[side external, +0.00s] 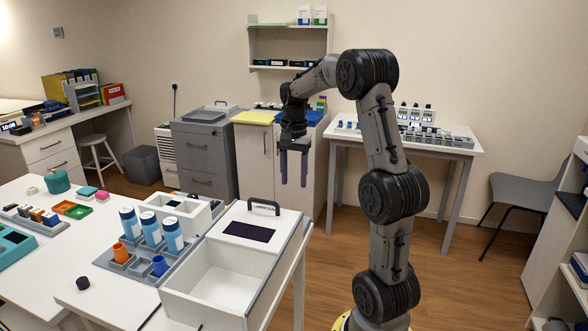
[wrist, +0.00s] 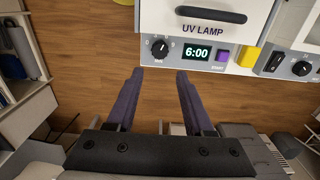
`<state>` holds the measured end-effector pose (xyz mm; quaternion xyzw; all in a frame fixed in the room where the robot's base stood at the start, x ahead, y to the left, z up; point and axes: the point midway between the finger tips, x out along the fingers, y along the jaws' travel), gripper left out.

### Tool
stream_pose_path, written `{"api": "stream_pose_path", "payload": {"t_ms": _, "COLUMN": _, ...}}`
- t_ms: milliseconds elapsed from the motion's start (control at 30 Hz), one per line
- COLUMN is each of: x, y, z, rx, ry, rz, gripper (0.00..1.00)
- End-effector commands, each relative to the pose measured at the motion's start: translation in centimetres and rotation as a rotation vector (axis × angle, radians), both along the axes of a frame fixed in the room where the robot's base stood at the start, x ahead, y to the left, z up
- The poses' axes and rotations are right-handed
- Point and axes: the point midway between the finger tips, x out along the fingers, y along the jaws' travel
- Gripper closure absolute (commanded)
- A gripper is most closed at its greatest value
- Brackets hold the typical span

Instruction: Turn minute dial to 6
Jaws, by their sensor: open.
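I see no contact with the dial. In the side view my gripper (side external: 293,183) hangs fingers down beyond the white box with a black handle; the dial is not visible there.
A yellow block (wrist: 249,56) and another panel with a switch and a black knob (wrist: 302,68) are to the right. In the side view, blue-labelled bottles (side external: 151,228) stand in a grey rack on the white table (side external: 85,255). Open floor lies below my gripper.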

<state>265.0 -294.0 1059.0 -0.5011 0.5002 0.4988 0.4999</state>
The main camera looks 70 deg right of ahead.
Motion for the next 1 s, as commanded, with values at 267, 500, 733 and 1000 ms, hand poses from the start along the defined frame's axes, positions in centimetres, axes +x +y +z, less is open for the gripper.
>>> {"api": "stream_pose_path", "payload": {"t_ms": 267, "x": 0.0, "y": 0.0, "z": 2.4, "rx": 0.000, "ry": 0.000, "rz": 0.000, "gripper": 0.48}}
{"api": "stream_pose_path", "payload": {"t_ms": 500, "x": 0.0, "y": 0.0, "z": 2.5, "rx": 0.000, "ry": 0.000, "rz": 0.000, "gripper": 0.48}}
{"api": "stream_pose_path", "payload": {"t_ms": 733, "x": 0.0, "y": 0.0, "z": 2.5, "rx": 0.000, "ry": 0.000, "rz": 0.001, "gripper": 0.48}}
{"api": "stream_pose_path", "payload": {"t_ms": 1000, "x": 3.0, "y": 6.5, "z": 7.0, "rx": -0.072, "ry": -0.079, "rz": 0.177, "gripper": 0.48}}
